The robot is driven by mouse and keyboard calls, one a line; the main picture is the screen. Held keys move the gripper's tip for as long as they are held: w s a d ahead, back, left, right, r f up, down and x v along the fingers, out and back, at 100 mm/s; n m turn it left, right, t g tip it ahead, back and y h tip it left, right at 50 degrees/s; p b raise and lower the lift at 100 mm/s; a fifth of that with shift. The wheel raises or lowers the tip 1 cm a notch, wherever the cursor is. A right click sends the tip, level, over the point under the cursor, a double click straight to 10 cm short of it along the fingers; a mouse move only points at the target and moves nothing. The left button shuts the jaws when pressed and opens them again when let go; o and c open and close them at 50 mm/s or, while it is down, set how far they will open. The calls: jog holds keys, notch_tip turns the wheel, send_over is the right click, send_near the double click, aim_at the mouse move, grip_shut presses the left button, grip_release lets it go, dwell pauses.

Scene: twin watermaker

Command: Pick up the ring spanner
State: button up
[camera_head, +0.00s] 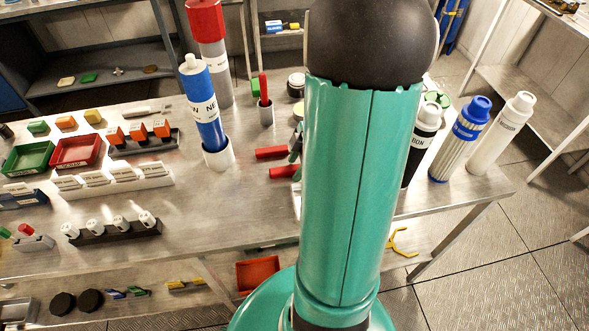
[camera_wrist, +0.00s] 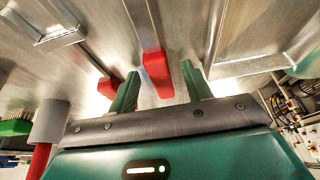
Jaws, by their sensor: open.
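Two red-handled tools lie on the metal bench just left of my arm in the head view: an upper red handle (camera_head: 271,152) and a lower red handle (camera_head: 284,171). Their far ends are hidden behind my arm, and I cannot tell which is the ring spanner. In the wrist view, one red handle (camera_wrist: 157,75) lies between my fingers, and another red handle (camera_wrist: 107,86) with a thin metal shaft lies outside the left finger. My gripper (camera_wrist: 161,69) is open close to the bench, with green fingers apart. In the head view it is mostly hidden by my arm.
A blue bottle (camera_head: 204,105) stands in a white holder to the left. Several bottles, including a blue-capped one (camera_head: 459,140), stand right of my arm.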

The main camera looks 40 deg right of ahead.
grip_shut()
jog(key=shift+w, duration=0.1)
dwell(0.3)
jog(key=shift+r, duration=0.65)
jog(key=s+a+r, duration=0.1)
jog(key=s+r, duration=1)
jog(key=s, duration=0.3)
jog(key=shift+r, duration=0.3)
